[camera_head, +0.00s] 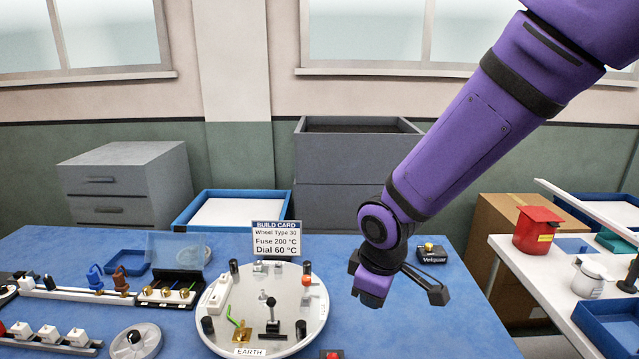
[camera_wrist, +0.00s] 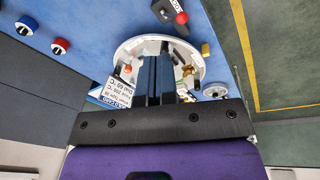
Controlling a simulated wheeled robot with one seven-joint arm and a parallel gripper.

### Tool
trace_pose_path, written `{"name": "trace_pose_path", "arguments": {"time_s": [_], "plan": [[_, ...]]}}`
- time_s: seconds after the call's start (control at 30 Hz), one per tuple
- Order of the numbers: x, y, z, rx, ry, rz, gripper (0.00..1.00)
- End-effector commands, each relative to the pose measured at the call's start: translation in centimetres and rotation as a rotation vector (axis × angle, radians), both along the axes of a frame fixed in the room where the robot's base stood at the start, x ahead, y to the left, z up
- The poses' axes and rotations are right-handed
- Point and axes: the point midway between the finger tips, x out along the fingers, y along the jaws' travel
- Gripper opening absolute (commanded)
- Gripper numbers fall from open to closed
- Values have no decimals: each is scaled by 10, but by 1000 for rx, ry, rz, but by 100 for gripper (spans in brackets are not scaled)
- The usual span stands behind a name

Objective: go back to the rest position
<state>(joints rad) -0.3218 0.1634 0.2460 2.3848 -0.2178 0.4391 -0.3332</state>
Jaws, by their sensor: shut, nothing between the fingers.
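My purple arm reaches down from the upper right in the head view, and my gripper (camera_wrist: 155,62) hangs at its end above the blue table. In the wrist view its two dark fingers lie together with nothing between them. They point towards the round white plate (camera_head: 307,328), which also shows in the wrist view (camera_wrist: 128,48), and cover part of it. In the head view the fingertips cannot be made out clearly. The plate carries black posts, a green-and-brass part, a black lever and a white block.
A build card (camera_head: 276,240) stands behind the plate. Left are an open case (camera_head: 172,291), a grey wheel (camera_head: 135,342) and racks of parts. A white side table (camera_head: 530,262) with a red canister (camera_head: 537,229) stands right.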

Motion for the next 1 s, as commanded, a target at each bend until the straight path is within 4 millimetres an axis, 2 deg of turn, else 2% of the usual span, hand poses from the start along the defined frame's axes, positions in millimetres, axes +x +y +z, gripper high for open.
{"name": "trace_pose_path", "arguments": {"time_s": [0.03, 0.27, 0.5, 0.8, 1.0], "plan": [[1, -14, 17, 3, -23, -52, 0], [-10, -70, 78, 27, -87, -290, 0], [-40, -123, 132, 78, -146, -533, 0], [-97, -176, 181, 181, -205, -819, 0], [-135, -198, 199, 256, -229, -968, 0]]}}
